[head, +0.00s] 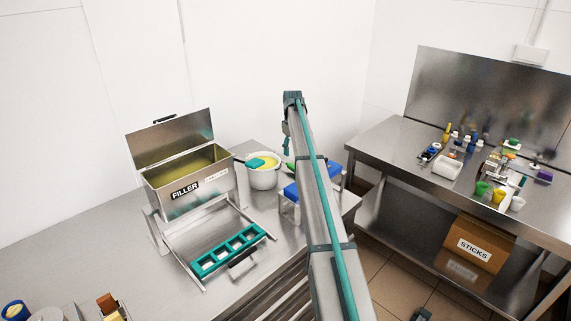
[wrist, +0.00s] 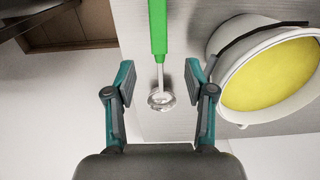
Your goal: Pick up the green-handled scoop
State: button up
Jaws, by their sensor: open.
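The green-handled scoop shows in the wrist view, with its bright green handle (wrist: 157,28) at the top. Its thin metal shaft runs down to a shiny round bowl (wrist: 160,99). My gripper (wrist: 159,82) is open and empty, one teal-and-grey finger on each side of the shaft and bowl in the picture. A gap shows on both sides, so neither finger touches the scoop. I cannot tell how far the scoop is beyond the fingertips.
A white bucket of yellow mix (head: 265,178) stands left of my arm; it also shows in the wrist view (wrist: 236,118). The open FILLER box (head: 215,193) and a teal mould (head: 232,247) are further left. A second steel table (head: 385,150) holds cups and bottles.

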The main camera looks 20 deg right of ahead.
aim_at(292, 165)
jog(key=shift+f+p, duration=1.8)
jog(key=shift+f, duration=2.45)
grip_shut()
